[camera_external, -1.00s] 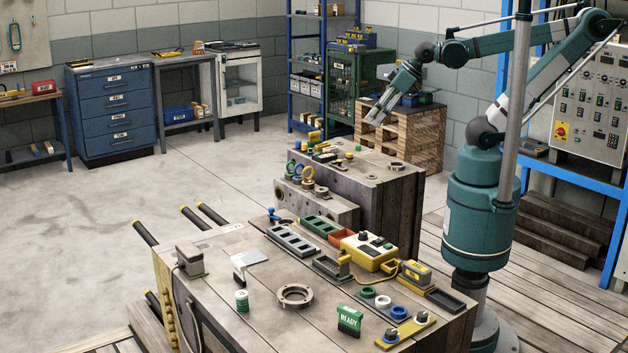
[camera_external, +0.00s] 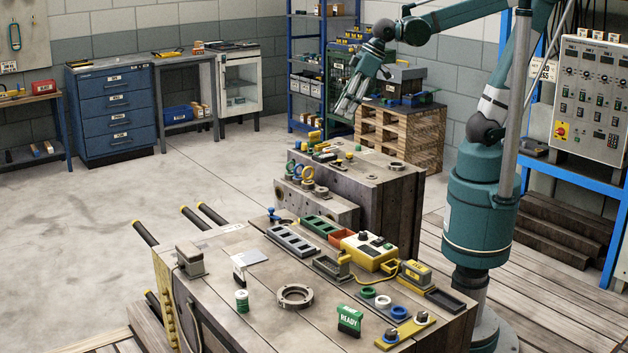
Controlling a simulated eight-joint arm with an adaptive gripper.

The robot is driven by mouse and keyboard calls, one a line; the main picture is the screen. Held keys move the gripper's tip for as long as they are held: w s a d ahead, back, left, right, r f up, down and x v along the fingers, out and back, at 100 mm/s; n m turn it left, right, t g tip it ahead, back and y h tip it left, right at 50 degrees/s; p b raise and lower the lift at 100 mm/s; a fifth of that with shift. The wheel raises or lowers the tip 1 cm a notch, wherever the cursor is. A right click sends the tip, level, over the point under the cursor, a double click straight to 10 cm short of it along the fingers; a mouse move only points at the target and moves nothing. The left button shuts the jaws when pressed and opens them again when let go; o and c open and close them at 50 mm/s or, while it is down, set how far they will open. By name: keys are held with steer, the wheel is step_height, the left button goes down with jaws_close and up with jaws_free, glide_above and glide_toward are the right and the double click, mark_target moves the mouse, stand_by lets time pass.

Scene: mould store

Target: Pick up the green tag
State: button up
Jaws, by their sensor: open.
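The green tag (camera_external: 349,320), marked READY, stands upright near the front edge of the large mould block (camera_external: 262,305). My gripper (camera_external: 346,108) is high up over the rear part of the scene, in front of the pallet stack, with its fingers pointing down and a little left. It is open and empty. It is far behind and well above the green tag, and nothing touches the tag.
A yellow control box (camera_external: 368,251) stands behind. A smaller block (camera_external: 375,190) rises between my gripper and the tag.

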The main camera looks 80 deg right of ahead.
steer(key=w+a+n+g+p, duration=0.1)
steer(key=w+a, duration=0.3)
steer(key=a, duration=0.5)
steer(key=w+a+n+g, duration=0.1)
steer(key=w+a+n, duration=0.15)
steer(key=a, duration=0.65)
steer(key=w+a+f+n+g+p, duration=0.1)
steer(key=a+f, duration=0.1)
steer(key=a, duration=0.8)
steer(key=w+a+f+n+p, duration=0.1)
steer(key=a+f, duration=0.1)
steer(key=a, duration=0.9)
steer(key=n+g+h+p, duration=0.1)
steer(key=n+g+p, duration=0.1)
steer(key=n, duration=0.2)
glide_above(349, 310)
steer(key=shift+m, duration=0.25)
steer(key=f, duration=1.9)
steer(key=shift+w+d+f, duration=0.15)
steer(key=shift+w+f, duration=0.05)
steer(key=shift+f, duration=0.1)
steer(key=shift+s+a+f, duration=0.25)
steer(key=shift+s, duration=0.05)
steer(key=shift+f, duration=1.3)
steer(key=shift+b, duration=0.3)
